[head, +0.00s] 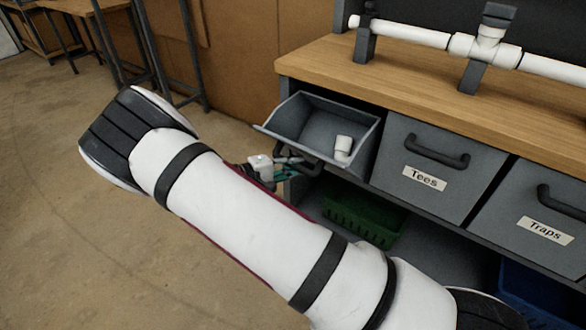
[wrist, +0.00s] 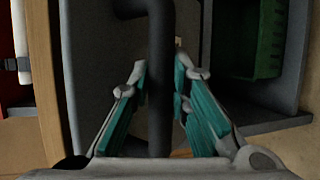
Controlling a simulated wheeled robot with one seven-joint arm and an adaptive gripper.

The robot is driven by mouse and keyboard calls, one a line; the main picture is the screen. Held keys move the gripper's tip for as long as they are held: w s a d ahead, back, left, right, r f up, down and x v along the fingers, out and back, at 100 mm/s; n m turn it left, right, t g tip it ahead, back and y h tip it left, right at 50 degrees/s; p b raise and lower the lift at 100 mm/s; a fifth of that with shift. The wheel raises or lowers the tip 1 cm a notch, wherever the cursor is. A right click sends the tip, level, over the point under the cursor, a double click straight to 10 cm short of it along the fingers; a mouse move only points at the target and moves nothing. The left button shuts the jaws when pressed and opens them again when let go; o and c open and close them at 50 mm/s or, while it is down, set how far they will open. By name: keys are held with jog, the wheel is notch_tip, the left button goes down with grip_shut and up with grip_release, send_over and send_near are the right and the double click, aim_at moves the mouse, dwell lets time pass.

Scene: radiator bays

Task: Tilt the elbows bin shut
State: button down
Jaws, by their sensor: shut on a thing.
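The elbows bin (head: 309,112) is a grey tilt-out bin at the left end of the bench row, tipped open with its front leaning outward. A white elbow fitting (head: 343,149) lies inside it. My gripper (head: 283,167) is at the dark handle on the bin's front, partly hidden behind my arm. In the wrist view, the teal-padded fingers of my gripper (wrist: 161,84) are on either side of the dark handle bar (wrist: 160,45) and shut on it. The bin's label is not visible.
The Tees bin (head: 436,165) and the Traps bin (head: 540,210) stand closed to the right. A green crate (head: 362,218) and a blue crate (head: 535,292) sit on the shelf below. White pipework (head: 420,36) runs above the wooden top (head: 400,85). The floor at left is clear.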

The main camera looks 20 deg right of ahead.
jog(key=w+d+r+y+p, duration=0.1)
jog(key=w+d+r, duration=0.1)
jog(key=w+d+r+n+g+y+p, duration=0.1)
jog(key=d+r+y, duration=0.1)
jog(key=d+r, duration=0.1)
jog(key=w+d+r+g+y+p, duration=0.1)
jog(key=w+d+r, duration=0.1)
jog(key=r, duration=0.1)
jog(key=shift+w+d+y+p, duration=0.3)
jog(key=shift+d+y+p, duration=0.05)
jog(key=shift+y+p, duration=0.05)
jog(key=shift+n, duration=0.3)
jog(key=shift+w+d+r+b, duration=0.2)
jog(key=shift+w+d+r, duration=0.1)
jog(key=shift+w+d, duration=0.35)
jog(key=shift+w+d+r+b, duration=0.2)
jog(key=shift+w+d+r, duration=0.2)
jog(key=shift+d, duration=0.4)
jog(key=shift+w+d+r+b, duration=0.25)
jog(key=shift+w+d, duration=0.35)
jog(key=shift+d, duration=0.25)
jog(key=c, duration=1.8)
grip_release()
jog(key=shift+w, duration=0.1)
jog(key=v, duration=1.2)
